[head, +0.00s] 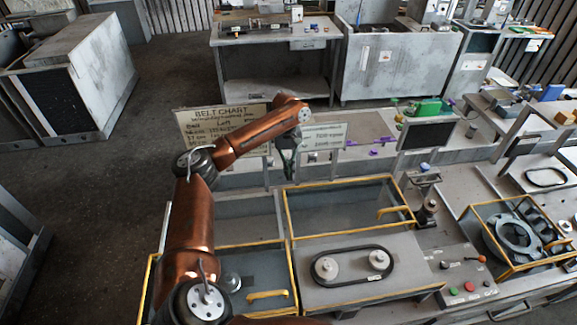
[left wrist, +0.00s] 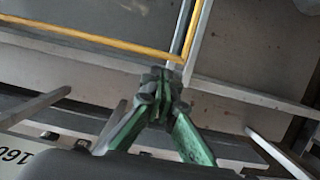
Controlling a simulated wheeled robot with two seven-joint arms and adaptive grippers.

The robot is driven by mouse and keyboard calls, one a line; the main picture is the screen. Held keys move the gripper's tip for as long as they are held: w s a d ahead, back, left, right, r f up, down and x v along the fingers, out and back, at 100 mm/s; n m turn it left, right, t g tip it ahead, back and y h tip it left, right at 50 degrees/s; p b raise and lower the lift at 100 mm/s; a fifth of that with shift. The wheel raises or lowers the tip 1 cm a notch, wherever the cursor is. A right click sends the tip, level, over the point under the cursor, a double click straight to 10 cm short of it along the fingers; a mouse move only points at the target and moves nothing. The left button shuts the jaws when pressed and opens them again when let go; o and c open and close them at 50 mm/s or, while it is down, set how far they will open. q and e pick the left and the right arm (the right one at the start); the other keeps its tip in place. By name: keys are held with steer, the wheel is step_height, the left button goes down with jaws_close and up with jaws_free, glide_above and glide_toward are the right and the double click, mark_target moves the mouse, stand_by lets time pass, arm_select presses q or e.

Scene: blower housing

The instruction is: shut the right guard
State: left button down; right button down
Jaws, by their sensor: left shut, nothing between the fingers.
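The right guard, a clear panel in a yellow frame (head: 350,182), stands raised behind the bare belt (head: 352,279) and its two pulleys. Its yellow handle (head: 394,211) is at the right side. My left gripper (head: 287,166) points down by the guard's back left corner. In the left wrist view its green fingers (left wrist: 162,84) are closed with nothing between them, close to the corner of the yellow frame (left wrist: 180,57). I cannot tell whether they touch it. The left guard (head: 292,275) lies down, with its yellow handle (head: 267,294). My right gripper is not in view.
Behind the guards stand a belt chart sign (head: 220,127), a smaller sign (head: 325,136) and a dark screen (head: 427,135). A control panel with buttons (head: 469,287) is at the right.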

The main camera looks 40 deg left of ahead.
arm_select(q)
steer(key=shift+x, duration=2.2)
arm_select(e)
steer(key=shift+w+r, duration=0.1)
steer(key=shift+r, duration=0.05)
